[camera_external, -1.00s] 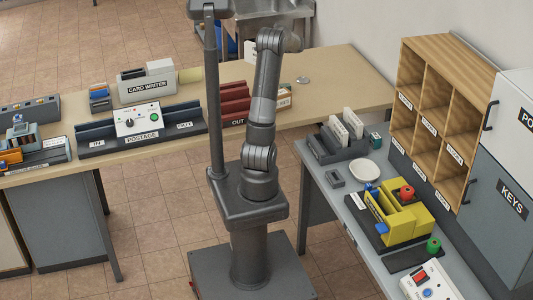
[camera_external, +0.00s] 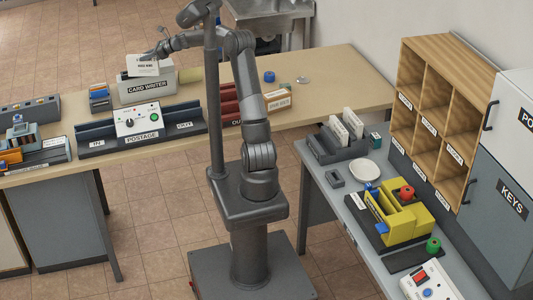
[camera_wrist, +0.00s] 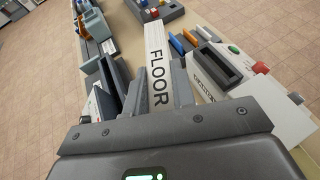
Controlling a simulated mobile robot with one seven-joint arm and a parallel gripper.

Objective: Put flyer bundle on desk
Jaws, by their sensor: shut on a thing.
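A white bundle (camera_external: 143,66) with dark lettering is in my gripper (camera_external: 158,52), above the long wooden desk (camera_external: 330,80) at the card writer in the external view. In the wrist view the same white bundle (camera_wrist: 157,62) reads "FLOOR" and stands between the two dark fingers of my gripper (camera_wrist: 157,92). My gripper is shut on it. I cannot read the word "flyer" on it. Its underside is hidden, so I cannot tell whether it touches anything below.
The desk's right end is mostly clear. A side table (camera_external: 315,170) holds several items.

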